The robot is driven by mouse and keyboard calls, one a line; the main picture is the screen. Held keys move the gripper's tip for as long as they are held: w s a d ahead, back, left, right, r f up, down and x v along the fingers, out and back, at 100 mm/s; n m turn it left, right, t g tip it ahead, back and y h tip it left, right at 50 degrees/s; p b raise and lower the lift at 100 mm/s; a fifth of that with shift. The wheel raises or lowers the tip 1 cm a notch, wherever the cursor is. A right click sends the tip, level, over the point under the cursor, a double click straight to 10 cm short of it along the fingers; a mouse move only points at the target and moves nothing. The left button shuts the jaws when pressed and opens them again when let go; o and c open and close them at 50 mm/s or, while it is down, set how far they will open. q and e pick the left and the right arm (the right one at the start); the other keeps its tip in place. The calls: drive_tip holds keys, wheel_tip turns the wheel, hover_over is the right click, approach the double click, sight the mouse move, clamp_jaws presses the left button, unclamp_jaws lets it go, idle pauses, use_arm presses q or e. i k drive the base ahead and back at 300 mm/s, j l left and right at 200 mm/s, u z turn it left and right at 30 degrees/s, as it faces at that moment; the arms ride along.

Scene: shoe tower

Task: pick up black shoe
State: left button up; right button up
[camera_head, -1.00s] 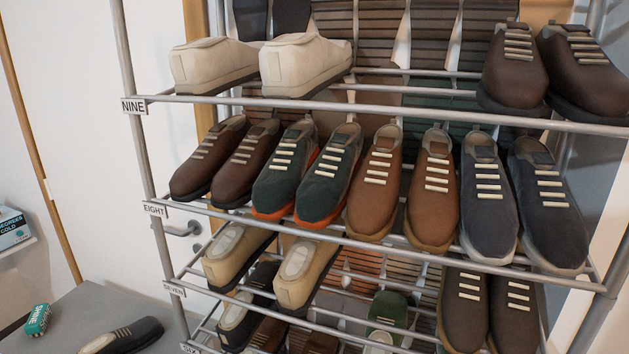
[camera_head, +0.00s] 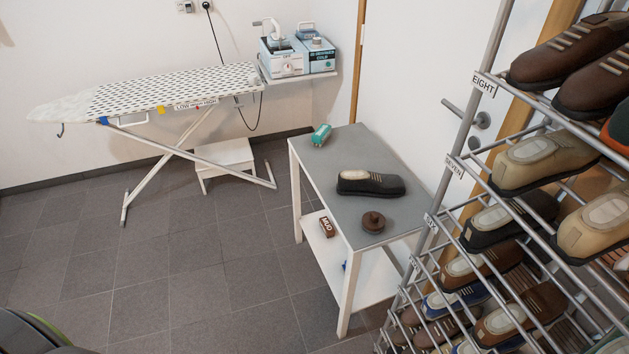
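Another black shoe (camera_head: 497,222) with a pale inside sits on a lower shelf of the rack, partly behind the bars. Neither of my grippers shows in the head view.
The shoe rack (camera_head: 462,173) stands close at right. An ironing board (camera_head: 170,90) stands at the back left. The tiled floor (camera_head: 190,270) in front is clear.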

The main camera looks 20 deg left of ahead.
sight(360, 182)
drive_tip(key=u, duration=0.2)
drive_tip(key=i+j+z, duration=0.15)
drive_tip(key=z, duration=0.2)
drive_tip(key=i+j+z, duration=0.1)
drive_tip(key=z, duration=0.25)
drive_tip(key=j+z, duration=0.3)
drive_tip(key=i+j, duration=0.05)
